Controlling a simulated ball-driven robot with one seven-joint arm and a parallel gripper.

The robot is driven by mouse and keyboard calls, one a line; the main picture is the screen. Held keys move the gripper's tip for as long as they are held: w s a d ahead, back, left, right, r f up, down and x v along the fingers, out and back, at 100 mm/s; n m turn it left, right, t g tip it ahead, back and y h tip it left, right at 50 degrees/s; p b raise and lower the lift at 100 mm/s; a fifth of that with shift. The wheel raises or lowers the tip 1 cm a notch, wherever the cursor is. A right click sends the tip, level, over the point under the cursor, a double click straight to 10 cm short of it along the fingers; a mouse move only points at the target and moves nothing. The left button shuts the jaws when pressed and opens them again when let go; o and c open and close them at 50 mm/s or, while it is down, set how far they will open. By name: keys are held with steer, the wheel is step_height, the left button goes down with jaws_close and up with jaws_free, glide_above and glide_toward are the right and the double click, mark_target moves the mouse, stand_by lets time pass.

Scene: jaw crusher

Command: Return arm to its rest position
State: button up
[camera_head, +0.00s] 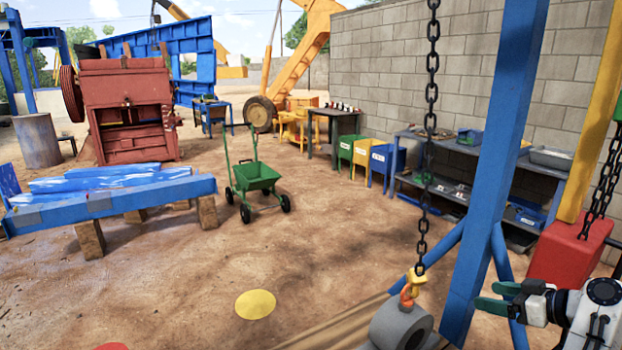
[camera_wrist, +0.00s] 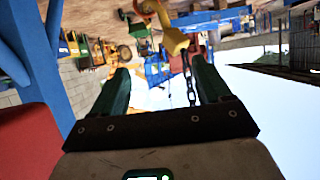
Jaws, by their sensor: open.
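My gripper (camera_head: 492,296) is at the lower right of the head view, beside the blue post (camera_head: 497,150). Its green fingers are spread apart with nothing between them. In the wrist view my gripper (camera_wrist: 160,85) also shows open, and the picture there is upside down. A yellow and orange hook (camera_head: 411,288) hangs on a dark chain (camera_head: 432,80) to the left of my gripper, at a grey cylinder (camera_head: 402,325). The hook (camera_wrist: 172,38) and chain appear beyond the fingers in the wrist view. Whether the hook bears the cylinder I cannot tell.
A red block (camera_head: 568,252) and a yellow post (camera_head: 600,110) stand close to my arm at the right. Shelves (camera_head: 480,150) line the block wall. A green cart (camera_head: 256,177), blue beams (camera_head: 110,200) and a red crusher (camera_head: 125,105) stand farther off. Open dirt ground lies mid-left.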

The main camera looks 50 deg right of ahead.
steer(key=w+a+f+g+y, duration=0.3)
steer(key=w+a+f, duration=0.3)
steer(key=a+f, duration=0.3)
steer(key=a+f+g, duration=0.3)
steer(key=a+f, duration=0.2)
steer(key=a, duration=0.6)
steer(key=a+f+n+g+y, duration=0.1)
steer(key=a+f+g, duration=0.2)
steer(key=a, duration=0.9)
steer(key=shift+s+f+g, duration=0.25)
steer(key=shift+f+g, duration=0.05)
steer(key=shift+f, duration=0.6)
steer(key=s+a, duration=0.2)
steer(key=s+a+f+g+h, duration=0.1)
steer(key=s+a, duration=0.1)
steer(key=a, duration=0.1)
steer(key=s+a+n+g, duration=0.1)
steer(key=s+a, duration=0.1)
steer(key=a, duration=0.1)
steer(key=shift+a+f, duration=0.1)
steer(key=shift+f, duration=0.15)
